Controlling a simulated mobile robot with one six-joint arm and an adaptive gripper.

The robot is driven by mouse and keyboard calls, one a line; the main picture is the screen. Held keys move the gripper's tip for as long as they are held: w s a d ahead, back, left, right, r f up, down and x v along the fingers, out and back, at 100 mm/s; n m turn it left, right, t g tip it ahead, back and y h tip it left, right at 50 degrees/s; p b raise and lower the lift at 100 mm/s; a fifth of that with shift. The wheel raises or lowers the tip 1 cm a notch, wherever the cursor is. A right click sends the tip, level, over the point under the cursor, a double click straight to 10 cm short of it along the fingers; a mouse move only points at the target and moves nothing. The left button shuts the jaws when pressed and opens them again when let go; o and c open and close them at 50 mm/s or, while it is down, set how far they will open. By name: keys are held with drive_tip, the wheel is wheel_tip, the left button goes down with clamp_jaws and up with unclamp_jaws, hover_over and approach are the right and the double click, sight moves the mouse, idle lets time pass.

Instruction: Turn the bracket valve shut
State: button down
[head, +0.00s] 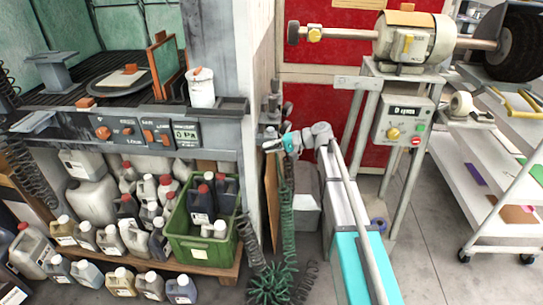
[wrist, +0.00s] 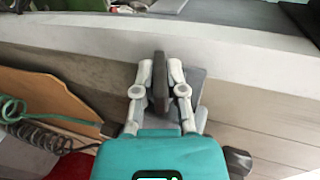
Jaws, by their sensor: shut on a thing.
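My gripper (wrist: 160,68) is shut on a dark, flat upright plate (wrist: 160,92), which looks like the lever of the bracket valve. One finger lies on each side of the plate. A grey block shows just behind and to the right of it, against a pale wall. In the head view my gripper (head: 270,145) is at the edge of the pale pillar, by a small grey fitting (head: 269,108). The lever's angle cannot be told in the head view, as my wrist and gripper cover that area.
Coiled green hoses (head: 270,285) hang below my gripper. A bench with a control panel (head: 145,133) stands left, with several jugs and a green crate (head: 205,248) beneath. A grinder motor (head: 413,40) on a stand and a white shelf cart (head: 490,190) are right.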

drive_tip(key=y+b, duration=0.1)
drive_tip(key=b, duration=0.1)
drive_tip(key=y+b, duration=0.1)
drive_tip(key=shift+s+f+y+b, duration=0.1)
drive_tip(key=shift+f+y+b, duration=0.2)
drive_tip(key=shift+f+b, duration=0.1)
drive_tip(key=shift+r+y+b, duration=0.2)
drive_tip(key=shift+y+b, duration=0.5)
drive_tip(key=shift+b, duration=0.2)
drive_tip(key=shift+r, duration=0.1)
drive_tip(key=c, duration=0.7)
unclamp_jaws()
drive_tip(key=shift+d, duration=0.15)
drive_tip(key=d, duration=1.1)
drive_tip(key=shift+d, duration=0.35)
drive_tip(key=shift+s, duration=0.15)
